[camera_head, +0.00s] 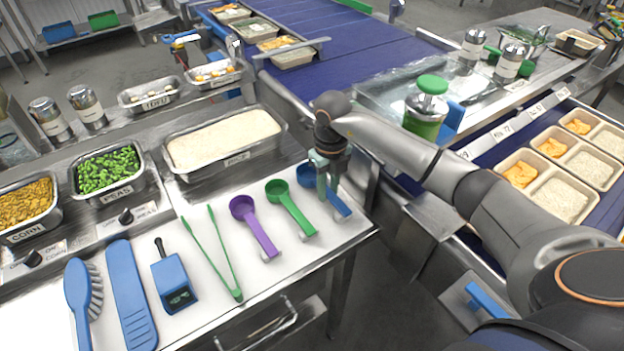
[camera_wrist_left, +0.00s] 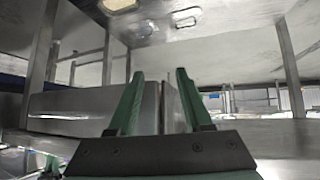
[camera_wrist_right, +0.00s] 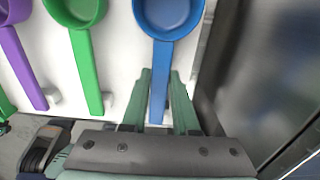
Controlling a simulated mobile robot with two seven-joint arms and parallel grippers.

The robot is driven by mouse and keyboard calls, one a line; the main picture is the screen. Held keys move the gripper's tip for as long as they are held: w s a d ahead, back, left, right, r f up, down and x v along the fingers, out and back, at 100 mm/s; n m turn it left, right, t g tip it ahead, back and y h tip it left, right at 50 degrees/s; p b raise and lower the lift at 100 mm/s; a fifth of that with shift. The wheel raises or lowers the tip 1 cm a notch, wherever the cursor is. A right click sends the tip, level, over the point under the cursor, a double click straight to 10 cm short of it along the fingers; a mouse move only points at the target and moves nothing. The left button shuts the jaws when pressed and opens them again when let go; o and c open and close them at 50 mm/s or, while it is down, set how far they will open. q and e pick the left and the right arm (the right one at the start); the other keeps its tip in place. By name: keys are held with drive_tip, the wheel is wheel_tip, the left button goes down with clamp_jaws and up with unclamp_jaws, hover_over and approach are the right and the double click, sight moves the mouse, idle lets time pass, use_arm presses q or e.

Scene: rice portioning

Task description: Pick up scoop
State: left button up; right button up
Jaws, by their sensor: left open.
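The blue scoop (camera_head: 337,203) is at the right end of the white work surface. Its round bowl (camera_wrist_right: 168,14) points away from me in the right wrist view, with the handle running towards the gripper. My right gripper (camera_head: 328,176) reaches down over this scoop. In the right wrist view its green fingers (camera_wrist_right: 160,85) are close in on both sides of the blue handle and appear to touch it. A green scoop (camera_head: 290,208) and a purple scoop (camera_head: 254,226) lie to the left. My left gripper (camera_wrist_left: 160,75) is open and empty, away from the scoops.
Green tongs (camera_head: 222,262), a blue handheld device (camera_head: 174,284) and a blue brush (camera_head: 83,292) lie further left. A rice pan (camera_head: 281,135) and a pea pan (camera_head: 134,150) stand behind. The table's right edge is close beside the blue scoop.

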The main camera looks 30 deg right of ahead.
clamp_jaws()
idle(0.3)
drive_tip(key=shift+w+r, duration=0.1)
drive_tip(key=shift+r, duration=0.45)
drive_tip(key=w+a+r+p, duration=0.2)
drive_tip(key=w+r, duration=0.3)
drive_tip(key=r, duration=0.4)
drive_tip(key=w+a+r+p, duration=0.2)
drive_tip(key=w+a+r, duration=0.3)
drive_tip(key=r, duration=0.4)
drive_tip(key=shift+w+a, duration=0.25)
drive_tip(key=shift+w, duration=0.55)
